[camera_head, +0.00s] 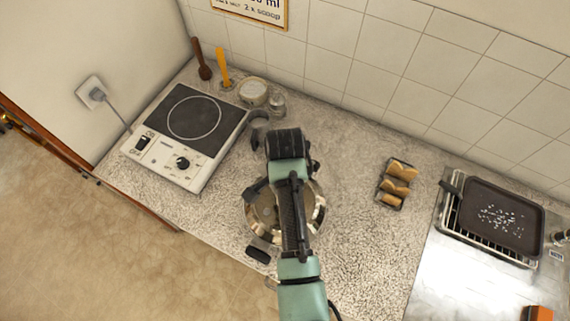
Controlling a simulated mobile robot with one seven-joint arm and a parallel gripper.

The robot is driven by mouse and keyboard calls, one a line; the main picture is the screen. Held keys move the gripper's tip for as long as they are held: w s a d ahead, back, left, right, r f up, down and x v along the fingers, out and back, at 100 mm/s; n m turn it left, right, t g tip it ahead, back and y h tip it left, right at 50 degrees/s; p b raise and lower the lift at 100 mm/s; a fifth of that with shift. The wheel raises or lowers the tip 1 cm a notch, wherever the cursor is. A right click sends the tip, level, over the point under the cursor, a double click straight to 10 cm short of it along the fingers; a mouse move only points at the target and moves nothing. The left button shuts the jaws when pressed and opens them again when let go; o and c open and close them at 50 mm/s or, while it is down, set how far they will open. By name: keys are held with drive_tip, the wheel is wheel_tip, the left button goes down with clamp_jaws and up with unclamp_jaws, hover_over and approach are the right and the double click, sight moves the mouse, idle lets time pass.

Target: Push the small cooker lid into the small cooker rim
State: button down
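A round, shiny metal cooker (256,214) stands on the speckled countertop, below and around my arm in the picture. My arm crosses over its middle and hides much of it. A flat metal surface that looks like the lid (268,206) shows inside the bright rim. I cannot tell whether it is seated or tilted. A black handle (258,255) sticks out toward the counter's front edge. My gripper is over the cooker, with dark parts showing left of the arm. Its fingertips are hidden, so I cannot tell whether it is open or touches the lid.
A hot plate (190,134) stands to the left, with a curved dark grey piece (259,124) beside it. Jars (253,92) and utensils (203,65) are near the wall. A toast rack (396,184) and dark tray (497,218) are to the right. Counter between cooker and rack is clear.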

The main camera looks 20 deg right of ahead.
idle(0.3)
drive_tip(key=shift+c, duration=1.9)
unclamp_jaws()
drive_tip(key=shift+r, duration=0.45)
wheel_tip(320, 180, up, 12)
drive_tip(key=p, duration=0.3)
drive_tip(key=shift+p, duration=0.3)
